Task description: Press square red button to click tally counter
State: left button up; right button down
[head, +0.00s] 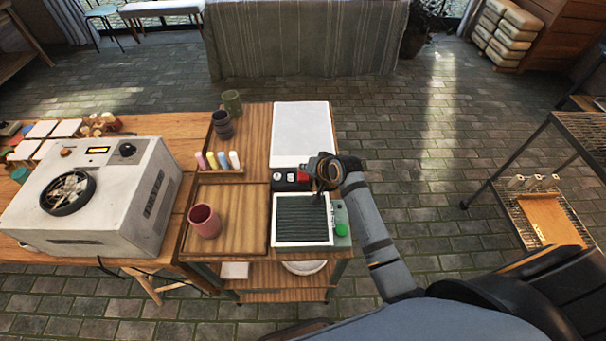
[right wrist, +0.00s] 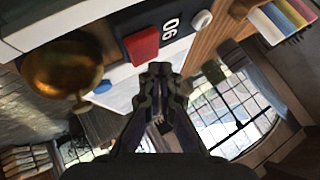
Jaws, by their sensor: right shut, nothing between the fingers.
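The tally counter (head: 285,181) is a small dark box on the wooden cart, just beyond the dark ribbed pad. Its square red button (head: 303,177) is on the right part of its top. In the right wrist view the red button (right wrist: 143,45) sits beside a dark display (right wrist: 170,26) with two white digits and a pale round knob (right wrist: 202,18). My right gripper (head: 318,184) is shut and empty, close beside the button in the head view. In the right wrist view its fingertips (right wrist: 160,70) appear just below the button; contact cannot be told.
A brass dome (right wrist: 62,68) is near the gripper. The white-framed ribbed pad (head: 302,242), a white board (head: 301,134), a pink cup (head: 205,221) and several coloured sticks (head: 218,160) are around the counter. A grey machine (head: 130,205) stands at left.

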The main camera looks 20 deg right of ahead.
aim_at(305, 176)
dwell(0.4)
jog(key=shift+f, duration=0.35)
jog(key=shift+f, duration=0.55)
dwell(0.4)
jog(key=shift+r, duration=0.1)
jog(key=shift+r+p, duration=0.85)
jog(key=shift+p, duration=0.35)
notch_tip(305, 176, up, 5)
jog(key=p, duration=0.5)
jog(key=shift+p, duration=0.4)
